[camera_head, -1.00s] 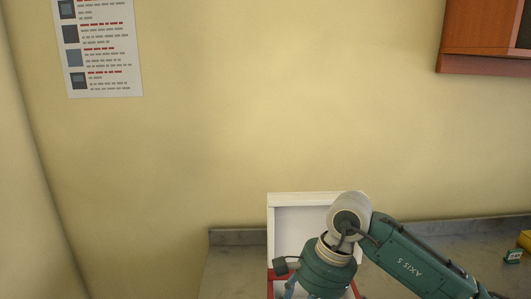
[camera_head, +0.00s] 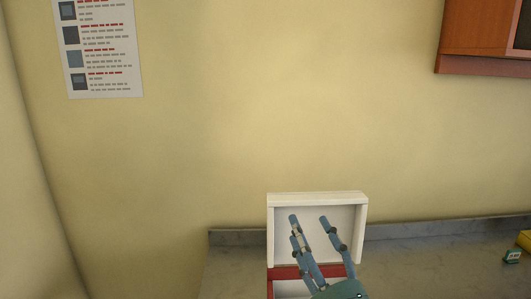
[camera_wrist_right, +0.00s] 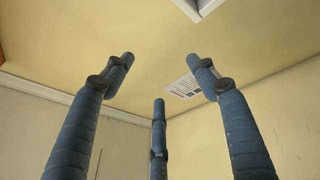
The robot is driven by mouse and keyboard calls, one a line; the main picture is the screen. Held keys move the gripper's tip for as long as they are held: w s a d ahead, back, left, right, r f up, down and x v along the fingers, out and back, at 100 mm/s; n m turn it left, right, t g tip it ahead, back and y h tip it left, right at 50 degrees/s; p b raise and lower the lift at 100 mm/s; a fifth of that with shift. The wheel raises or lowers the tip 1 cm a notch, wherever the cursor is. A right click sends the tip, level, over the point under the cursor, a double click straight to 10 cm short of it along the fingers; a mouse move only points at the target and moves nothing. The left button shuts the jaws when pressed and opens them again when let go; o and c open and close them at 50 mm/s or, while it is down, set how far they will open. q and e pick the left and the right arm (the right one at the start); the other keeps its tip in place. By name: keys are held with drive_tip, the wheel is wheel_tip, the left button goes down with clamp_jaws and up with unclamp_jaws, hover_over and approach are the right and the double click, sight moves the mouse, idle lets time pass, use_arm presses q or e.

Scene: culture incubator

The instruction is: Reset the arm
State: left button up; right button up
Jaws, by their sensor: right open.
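My right gripper (camera_head: 312,228) points up in front of the white box with a raised lid (camera_head: 318,198) on the counter. Its blue-grey fingers are spread apart with nothing between them. In the right wrist view the three fingers of the right gripper (camera_wrist_right: 158,82) are open and empty against the wall. My left gripper is not in view.
The grey counter (camera_head: 420,252) runs along the yellow wall. A wooden cabinet (camera_head: 485,62) hangs at upper right. A printed poster (camera_head: 105,50) is on the wall at upper left.

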drive_tip(key=s+d+f+m+g+h, duration=0.2)
drive_tip(key=d+f+m+g, duration=0.15)
drive_tip(key=f, duration=0.45)
drive_tip(key=s+d+f+m+g+h, duration=0.2)
drive_tip(key=s+d+f+m+h, duration=0.15)
drive_tip(key=f, duration=0.35)
drive_tip(key=s+d+f+m+g+h, duration=0.1)
drive_tip(key=s+d+f+m+g, duration=0.2)
drive_tip(key=f, duration=0.5)
drive_tip(key=s+d+f+m+g, duration=0.1)
drive_tip(key=s+f+m+g, duration=0.25)
drive_tip(key=s+f, duration=0.5)
drive_tip(key=s+d+f+m+g, duration=0.15)
drive_tip(key=s+f+g, duration=0.35)
drive_tip(key=s, duration=0.7)
wheel_tip(320, 180, down, 32)
drive_tip(key=s+r+g+b, duration=0.1)
drive_tip(key=s+g+b, duration=0.1)
drive_tip(key=b, duration=0.4)
drive_tip(key=s+d+f+b, duration=0.1)
drive_tip(key=s+f+b, duration=0.1)
drive_tip(key=s+f, duration=0.6)
drive_tip(key=s+d+f+b, duration=0.1)
drive_tip(key=s+f+b, duration=0.1)
drive_tip(key=s+f, duration=0.7)
wheel_tip(320, 180, down, 5)
drive_tip(key=shift+s+d+f+g, duration=0.1)
drive_tip(key=shift+s+d+g, duration=0.15)
drive_tip(key=shift+g, duration=0.15)
